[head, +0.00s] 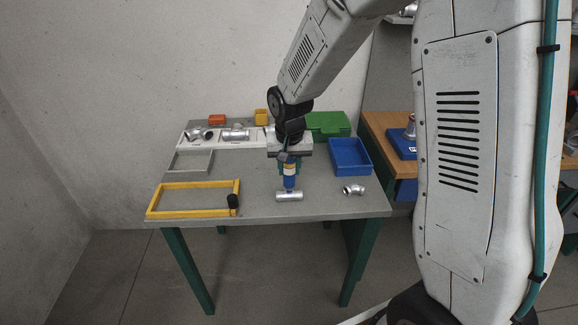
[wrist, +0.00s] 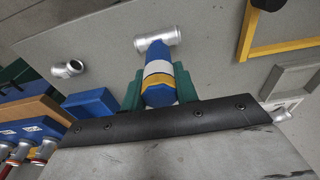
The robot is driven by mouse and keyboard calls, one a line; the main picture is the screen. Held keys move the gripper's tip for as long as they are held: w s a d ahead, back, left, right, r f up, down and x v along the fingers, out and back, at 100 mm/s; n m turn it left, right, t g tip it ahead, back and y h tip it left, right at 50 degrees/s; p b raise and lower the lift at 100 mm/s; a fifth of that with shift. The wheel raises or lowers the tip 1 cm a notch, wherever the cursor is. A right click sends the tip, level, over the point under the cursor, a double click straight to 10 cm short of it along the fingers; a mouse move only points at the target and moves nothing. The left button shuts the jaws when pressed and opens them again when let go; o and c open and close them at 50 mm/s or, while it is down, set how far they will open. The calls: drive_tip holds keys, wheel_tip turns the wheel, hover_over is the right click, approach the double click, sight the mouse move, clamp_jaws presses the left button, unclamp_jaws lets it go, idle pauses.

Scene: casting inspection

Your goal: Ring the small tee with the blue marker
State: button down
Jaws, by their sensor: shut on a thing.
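My gripper (head: 289,165) is shut on the blue marker (head: 289,183), which hangs upright, tip down. In the wrist view the blue marker (wrist: 160,78), with white and yellow bands, sits between the green fingers (wrist: 158,92). A short silver fitting (head: 289,197) lies on the grey table just in front of and below the marker; it also shows in the wrist view (wrist: 157,40). It may be the small tee, but a side branch is not clear. The marker's tip is hidden, so I cannot tell whether it touches the table or the fitting. No drawn ring is visible.
A silver elbow (head: 353,189) lies to the right, in front of a blue bin (head: 365,171). A yellow frame (head: 190,214) with a black-topped object (head: 233,202) is at left. A white board (head: 222,145) with silver fittings, a grey tray (head: 177,168) and a green box (head: 328,124) stand behind.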

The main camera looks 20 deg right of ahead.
drive_tip(key=shift+r, duration=3.45)
drive_tip(key=shift+a, duration=0.1)
